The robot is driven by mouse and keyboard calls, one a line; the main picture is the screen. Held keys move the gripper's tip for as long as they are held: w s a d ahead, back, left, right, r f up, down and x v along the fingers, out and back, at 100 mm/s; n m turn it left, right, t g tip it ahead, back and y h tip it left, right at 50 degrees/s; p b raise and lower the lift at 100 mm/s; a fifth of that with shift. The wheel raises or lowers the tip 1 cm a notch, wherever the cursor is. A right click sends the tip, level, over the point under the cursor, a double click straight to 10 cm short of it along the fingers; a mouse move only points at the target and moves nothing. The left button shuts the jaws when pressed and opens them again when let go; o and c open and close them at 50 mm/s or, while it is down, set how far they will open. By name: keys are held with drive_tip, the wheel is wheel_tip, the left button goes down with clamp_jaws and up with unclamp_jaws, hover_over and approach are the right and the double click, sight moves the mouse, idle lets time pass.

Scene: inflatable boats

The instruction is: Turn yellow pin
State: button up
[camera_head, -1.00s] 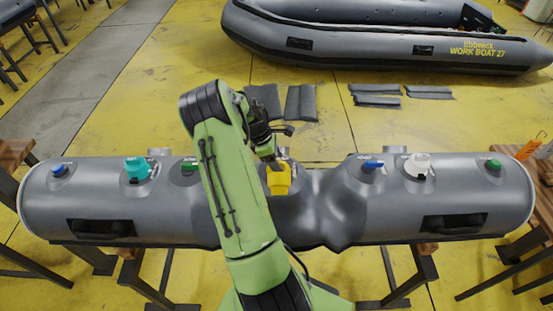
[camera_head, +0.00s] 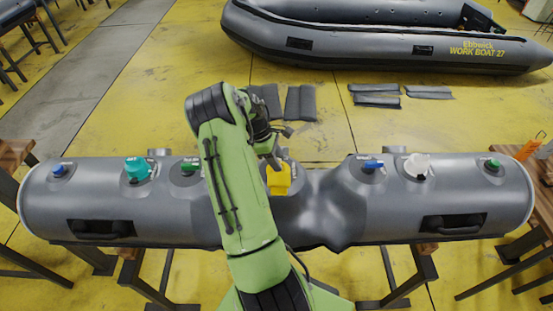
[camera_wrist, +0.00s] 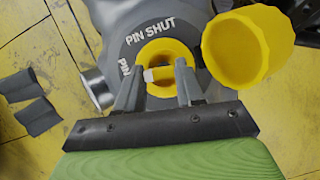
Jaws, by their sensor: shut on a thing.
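The yellow pin (camera_wrist: 158,74) sits in the middle of a round valve on the grey inflatable tube. A grey ring (camera_wrist: 128,50) around it carries the words "PIN SHUT" and a second, partly hidden "PIN" label. A yellow cap (camera_wrist: 246,46) stands open to the right of the valve in the wrist view. In the head view the yellow cap (camera_head: 279,180) shows beside my arm, which hides the pin and fingertips.
The grey tube (camera_head: 440,198) lies across dark stands and sags right of the yellow valve. Teal (camera_head: 138,168), green (camera_head: 190,166), blue (camera_head: 372,165) and white (camera_head: 418,164) fittings line its top. A grey boat (camera_head: 380,38) and dark flat pads (camera_head: 300,102) lie behind on the floor.

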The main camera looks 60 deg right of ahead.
drive_tip(key=m, duration=0.2)
drive_tip(key=m+y, duration=0.1)
drive_tip(key=shift+d+m, duration=0.2)
drive_tip(key=shift+m, duration=0.2)
drive_tip(key=m+y, duration=0.2)
drive_tip(key=m, duration=0.2)
drive_tip(key=shift+s+d+m, duration=0.1)
drive_tip(key=shift+s+m, duration=0.05)
drive_tip(key=shift+m, duration=0.15)
drive_tip(key=m+t+y, duration=0.1)
drive_tip(key=m, duration=0.2)
drive_tip(key=shift+s+b, duration=0.1)
drive_tip(key=shift+b, duration=0.2)
drive_tip(key=shift+s+m+t+y, duration=0.1)
drive_tip(key=shift+m+t+y, duration=0.5)
drive_tip(key=shift+m, duration=1.5)
drive_tip(key=o, duration=1)
drive_tip(key=shift+o, duration=0.2)
